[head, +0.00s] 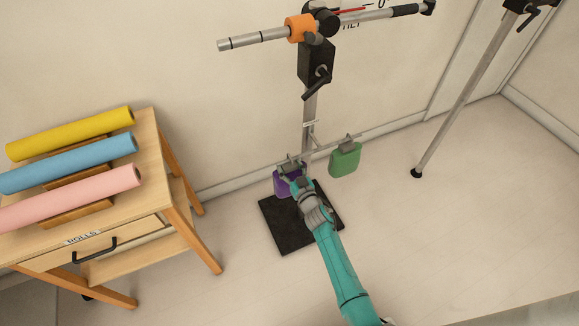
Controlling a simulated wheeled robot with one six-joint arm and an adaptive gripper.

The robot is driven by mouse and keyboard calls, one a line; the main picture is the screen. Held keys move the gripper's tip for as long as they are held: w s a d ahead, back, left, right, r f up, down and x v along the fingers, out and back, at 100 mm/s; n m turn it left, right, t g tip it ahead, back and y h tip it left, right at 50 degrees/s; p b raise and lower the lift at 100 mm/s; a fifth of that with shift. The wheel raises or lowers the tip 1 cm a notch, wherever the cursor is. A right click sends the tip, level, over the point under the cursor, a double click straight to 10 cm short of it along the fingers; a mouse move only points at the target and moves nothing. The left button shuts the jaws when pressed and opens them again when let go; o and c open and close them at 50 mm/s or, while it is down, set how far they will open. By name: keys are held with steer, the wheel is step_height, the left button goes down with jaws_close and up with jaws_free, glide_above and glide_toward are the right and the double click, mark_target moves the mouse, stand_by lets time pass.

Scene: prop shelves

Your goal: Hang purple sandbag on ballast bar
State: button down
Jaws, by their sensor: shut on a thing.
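The purple sandbag (283,187) is at the left part of the low ballast bar (321,147), above the dark base mat. My gripper (291,172) is at the sandbag's top and shut on it. My gripper hides part of the sandbag and the left end of the bar, so I cannot tell whether its loop or hook is over the bar. A green sandbag (345,160) hangs from the right part of the same bar.
A black square mat (285,236) lies under the stand post (309,112). A wooden table (150,160) with yellow, blue and pink rolls stands at the left. Another stand leg (460,100) is at the right. The floor between is clear.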

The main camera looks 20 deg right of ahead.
steer(key=shift+c, duration=0.9)
jaws_free()
steer(key=shift+r, duration=0.2)
steer(key=shift+f, duration=0.1)
steer(key=shift+s+f, duration=0.1)
steer(key=shift+f, duration=0.15)
steer(key=s, duration=1.1)
steer(key=shift+s+r, duration=0.2)
steer(key=shift+s, duration=0.2)
